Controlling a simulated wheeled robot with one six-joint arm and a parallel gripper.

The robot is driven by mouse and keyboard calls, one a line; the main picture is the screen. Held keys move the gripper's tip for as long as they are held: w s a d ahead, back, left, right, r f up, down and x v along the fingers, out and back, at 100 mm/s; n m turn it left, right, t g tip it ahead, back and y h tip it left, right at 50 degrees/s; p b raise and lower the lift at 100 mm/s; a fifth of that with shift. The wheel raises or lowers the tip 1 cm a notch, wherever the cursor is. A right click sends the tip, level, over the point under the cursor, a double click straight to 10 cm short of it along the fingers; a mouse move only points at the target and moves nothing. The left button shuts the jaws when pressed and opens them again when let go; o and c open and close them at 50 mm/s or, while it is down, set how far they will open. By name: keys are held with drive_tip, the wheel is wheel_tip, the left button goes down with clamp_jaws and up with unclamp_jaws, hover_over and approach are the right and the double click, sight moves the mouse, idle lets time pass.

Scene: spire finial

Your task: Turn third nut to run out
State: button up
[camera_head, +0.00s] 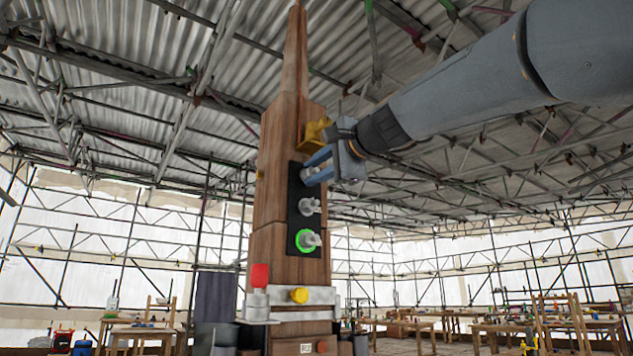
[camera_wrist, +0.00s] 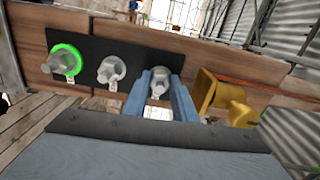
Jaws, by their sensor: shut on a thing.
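A black plate (camera_head: 292,214) on the wooden spire (camera_head: 270,190) carries three grey nuts on studs in a column. The bottom nut (camera_head: 309,240) has a lit green ring around it; the middle nut (camera_head: 308,206) has none. My gripper (camera_head: 317,167) reaches in from the right to the top nut. In the wrist view the top nut (camera_wrist: 160,80) sits between the two blue fingers of my gripper (camera_wrist: 162,92), which are shut on it. The fingers partly hide this nut in the head view.
A yellow bracket (camera_head: 315,134) sticks out just above the top nut, close beside my gripper; it also shows in the wrist view (camera_wrist: 212,92). A red button (camera_head: 260,275) and a yellow knob (camera_head: 299,295) are lower on the spire. Workbenches stand behind.

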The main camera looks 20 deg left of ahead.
drive_tip(key=n+b, duration=0.1)
drive_tip(key=n, duration=0.1)
drive_tip(key=n+b, duration=0.2)
drive_tip(key=n, duration=0.1)
drive_tip(key=shift+w+f+n+b, duration=0.1)
drive_tip(key=shift+f+n+b, duration=0.15)
drive_tip(key=shift+n+b, duration=0.05)
drive_tip(key=n+b, duration=0.2)
drive_tip(key=n, duration=0.2)
drive_tip(key=n+b, duration=0.2)
drive_tip(key=n, duration=0.3)
drive_tip(key=shift+r, duration=0.1)
drive_tip(key=n+b, duration=0.1)
drive_tip(key=n, duration=0.3)
drive_tip(key=shift+n+b, duration=0.3)
drive_tip(key=shift+b, duration=0.05)
drive_tip(key=n+b, duration=0.1)
drive_tip(key=n, duration=0.8)
drive_tip(key=shift+b, duration=0.35)
drive_tip(key=n, duration=0.4)
drive_tip(key=shift+r+n+b, duration=0.1)
drive_tip(key=shift+n+b, duration=0.2)
drive_tip(key=n, duration=0.4)
drive_tip(key=shift+n, duration=0.3)
